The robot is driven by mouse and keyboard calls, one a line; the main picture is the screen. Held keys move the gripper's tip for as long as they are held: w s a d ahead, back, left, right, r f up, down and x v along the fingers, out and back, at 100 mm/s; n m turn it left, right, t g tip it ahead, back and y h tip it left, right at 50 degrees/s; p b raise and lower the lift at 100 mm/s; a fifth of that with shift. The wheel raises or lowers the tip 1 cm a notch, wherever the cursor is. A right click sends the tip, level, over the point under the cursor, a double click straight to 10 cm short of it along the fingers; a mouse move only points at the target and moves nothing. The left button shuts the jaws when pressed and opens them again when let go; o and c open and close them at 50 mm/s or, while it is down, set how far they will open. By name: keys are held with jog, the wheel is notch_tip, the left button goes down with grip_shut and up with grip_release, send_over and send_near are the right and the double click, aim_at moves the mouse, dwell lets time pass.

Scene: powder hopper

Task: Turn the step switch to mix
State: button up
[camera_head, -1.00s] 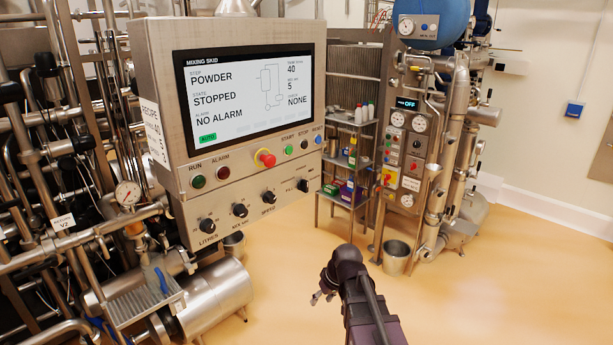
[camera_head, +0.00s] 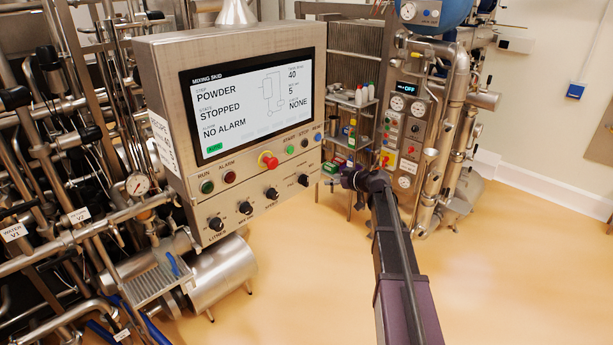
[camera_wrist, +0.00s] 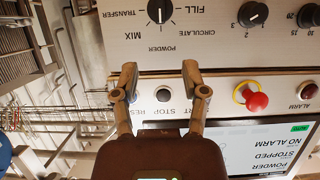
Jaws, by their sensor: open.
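The step switch is a round black knob (camera_wrist: 160,10) at the top edge of the wrist view, which shows the panel upside down. Labels around it read FILL, TRANSFER, MIX, POWDER and CIRCULATE, and its white mark points toward POWDER. In the head view the switch (camera_head: 303,180) is the rightmost knob on the panel's lower row. The panel screen (camera_head: 255,100) reads step POWDER, state STOPPED. My gripper (camera_wrist: 160,68) is open and empty, its fingertips below the switch in the wrist view and apart from it. In the head view it is small beside the panel's right edge.
The red emergency stop (camera_wrist: 251,96) and the START and STOP buttons are close to my fingers. Another black knob (camera_wrist: 252,14) sits beside the step switch. A shelf (camera_head: 352,130) with bottles stands behind the panel. The floor (camera_head: 520,270) at right is clear.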

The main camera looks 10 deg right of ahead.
aim_at(308, 179)
dwell(0.3)
jog(key=b+x, duration=0.5)
jog(key=x, duration=0.9)
jog(key=shift+s+f, duration=0.1)
grip_shut()
jog(key=shift+a, duration=0.2)
jog(key=shift+d, duration=0.15)
